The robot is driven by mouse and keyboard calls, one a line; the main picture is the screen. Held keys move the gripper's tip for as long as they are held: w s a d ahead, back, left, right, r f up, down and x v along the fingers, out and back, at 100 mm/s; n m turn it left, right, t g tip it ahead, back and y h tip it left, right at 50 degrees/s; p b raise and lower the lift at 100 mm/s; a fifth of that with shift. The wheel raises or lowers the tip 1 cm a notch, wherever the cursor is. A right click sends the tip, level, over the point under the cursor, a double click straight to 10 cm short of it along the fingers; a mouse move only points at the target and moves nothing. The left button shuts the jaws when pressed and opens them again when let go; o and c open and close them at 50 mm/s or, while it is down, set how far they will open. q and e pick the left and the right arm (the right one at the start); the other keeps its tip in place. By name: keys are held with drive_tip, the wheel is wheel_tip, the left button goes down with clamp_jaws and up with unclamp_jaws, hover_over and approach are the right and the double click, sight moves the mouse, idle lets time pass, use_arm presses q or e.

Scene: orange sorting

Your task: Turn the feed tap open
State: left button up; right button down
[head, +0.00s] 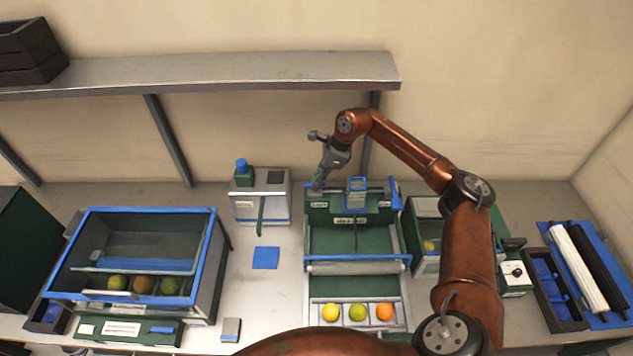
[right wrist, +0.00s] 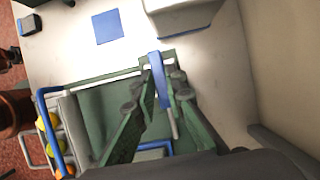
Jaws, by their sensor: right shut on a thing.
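The green sorting unit (head: 352,238) stands in the middle of the bench, with a small clear blue-rimmed hopper (head: 356,191) at its back. My right gripper (head: 317,186) reaches down to the unit's back left corner. In the right wrist view its fingers (right wrist: 165,72) are shut on a blue lever (right wrist: 158,76), which I take to be the feed tap. The fingers stand on both sides of the lever, and in the head view they mostly hide it. Another blue part (head: 395,188) shows at the unit's back right. My left gripper is not in view.
A grey dispenser (head: 262,203) with a blue knob stands left of the unit, a blue square (head: 266,258) before it. Yellow, green and orange fruit lie in the front tray (head: 318,301). A blue-framed case (head: 206,270) stands left. A grey shelf (head: 230,72) hangs behind.

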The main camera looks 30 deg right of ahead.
drive_tip(key=c, duration=2)
unclamp_jaws()
drive_tip(key=shift+o, duration=0.2)
